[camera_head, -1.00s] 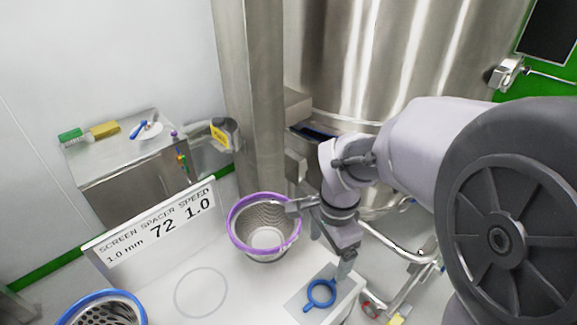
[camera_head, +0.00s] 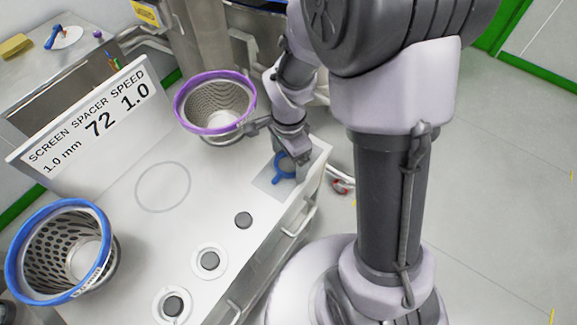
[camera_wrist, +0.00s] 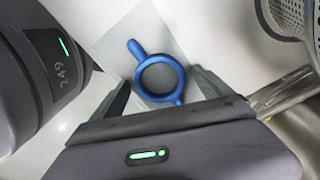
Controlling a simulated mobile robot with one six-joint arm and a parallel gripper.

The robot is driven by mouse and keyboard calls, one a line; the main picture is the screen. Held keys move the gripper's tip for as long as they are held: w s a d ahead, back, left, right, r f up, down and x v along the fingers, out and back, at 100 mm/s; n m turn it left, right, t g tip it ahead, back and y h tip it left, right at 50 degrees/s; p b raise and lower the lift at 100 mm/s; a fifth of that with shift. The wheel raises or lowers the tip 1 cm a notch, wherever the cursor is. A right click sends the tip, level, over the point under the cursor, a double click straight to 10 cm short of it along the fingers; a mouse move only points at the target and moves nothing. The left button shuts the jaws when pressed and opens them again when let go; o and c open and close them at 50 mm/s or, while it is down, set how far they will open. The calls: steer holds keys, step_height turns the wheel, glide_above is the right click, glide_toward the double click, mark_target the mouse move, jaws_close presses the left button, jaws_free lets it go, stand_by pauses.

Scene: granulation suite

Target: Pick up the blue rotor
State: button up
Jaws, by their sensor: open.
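The blue rotor (camera_head: 278,177) is a ring with short arms, lying on a grey square pad (camera_head: 266,183) near the right end of the white worktop. In the wrist view, the rotor (camera_wrist: 139,66) lies between the two fingers of my gripper (camera_wrist: 161,88), with one arm pointing up-left and the other down-right. My gripper is open, with one finger on each side of the ring. Its fingertips are close to the pad. In the head view, my gripper (camera_head: 289,150) hides part of the rotor. I cannot tell whether the fingers touch it.
A purple-rimmed screen basket (camera_head: 181,112) stands close left of my gripper. A blue-rimmed basket (camera_head: 14,262) stands at the front left. A sign (camera_head: 93,121) stands along the back. Several dark knobs (camera_head: 210,261) line the front. A drawn circle (camera_head: 163,187) is empty.

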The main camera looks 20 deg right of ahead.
steer(key=shift+r, duration=0.2)
steer(key=shift+c, duration=0.9)
steer(key=c, duration=1.6)
